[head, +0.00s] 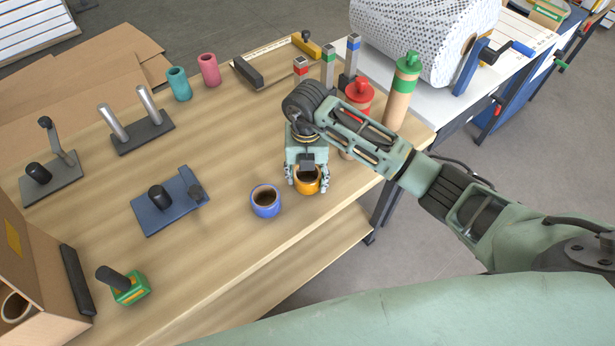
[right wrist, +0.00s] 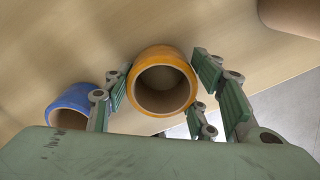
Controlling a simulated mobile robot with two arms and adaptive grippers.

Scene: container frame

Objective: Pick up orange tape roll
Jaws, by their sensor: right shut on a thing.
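The orange tape roll (head: 309,185) stands on the wooden table near its front edge, with its hole facing up. My right gripper (head: 308,184) reaches over it from above, its fingers on either side of the roll. In the right wrist view the orange tape roll (right wrist: 161,110) sits between the green finger pads of my right gripper (right wrist: 160,85), which is shut on it. A blue tape roll (head: 265,202) stands just left of it; it also shows in the right wrist view (right wrist: 70,106). My left gripper is not in view.
Behind my right arm stand a red-capped bottle (head: 358,98) and a green-capped bottle (head: 403,90). A blue plate with a black post (head: 168,203) lies to the left, and a cardboard box (head: 35,275) stands far left.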

